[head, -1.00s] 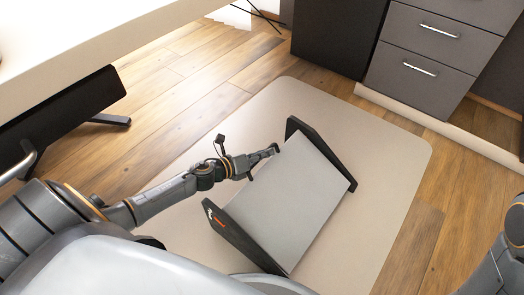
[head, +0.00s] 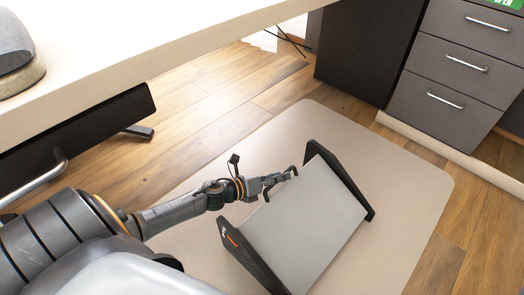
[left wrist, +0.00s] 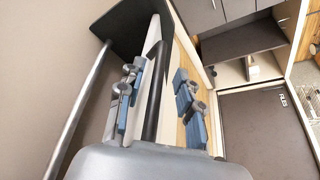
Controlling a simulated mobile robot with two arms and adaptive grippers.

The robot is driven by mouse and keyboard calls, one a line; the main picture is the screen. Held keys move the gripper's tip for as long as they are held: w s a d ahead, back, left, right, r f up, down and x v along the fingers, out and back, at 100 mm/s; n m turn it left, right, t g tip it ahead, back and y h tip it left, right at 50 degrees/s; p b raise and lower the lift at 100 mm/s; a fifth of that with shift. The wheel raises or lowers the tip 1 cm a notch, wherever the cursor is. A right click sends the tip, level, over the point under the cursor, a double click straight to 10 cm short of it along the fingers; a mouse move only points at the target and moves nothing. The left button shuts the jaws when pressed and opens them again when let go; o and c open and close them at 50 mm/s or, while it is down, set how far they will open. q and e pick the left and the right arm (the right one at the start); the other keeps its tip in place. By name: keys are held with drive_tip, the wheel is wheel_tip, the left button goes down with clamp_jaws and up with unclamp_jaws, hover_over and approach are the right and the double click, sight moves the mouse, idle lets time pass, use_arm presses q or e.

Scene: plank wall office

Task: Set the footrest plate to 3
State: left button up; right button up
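The footrest stands on the floor mat, with a light grey plate (head: 305,225) tilted between two black side panels. The near panel (head: 245,255) carries an orange mark; no setting number is readable. My left gripper (head: 280,186) is at the plate's upper left edge, its fingers spread apart. In the left wrist view the two blue-grey fingers (left wrist: 160,103) are apart, with a dark bar (left wrist: 153,95) showing between them. I cannot tell whether they touch it. A black panel (left wrist: 135,25) shows beyond. My right gripper is out of view.
A beige mat (head: 410,190) lies under the footrest on the wood floor. A white desk top (head: 150,50) spans the upper left, with a dark panel (head: 85,135) below it. A grey drawer unit (head: 450,95) stands at upper right. The mat right of the footrest is clear.

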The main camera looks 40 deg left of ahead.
use_arm(q)
drive_tip(key=v, duration=1)
drive_tip(key=shift+r, duration=0.1)
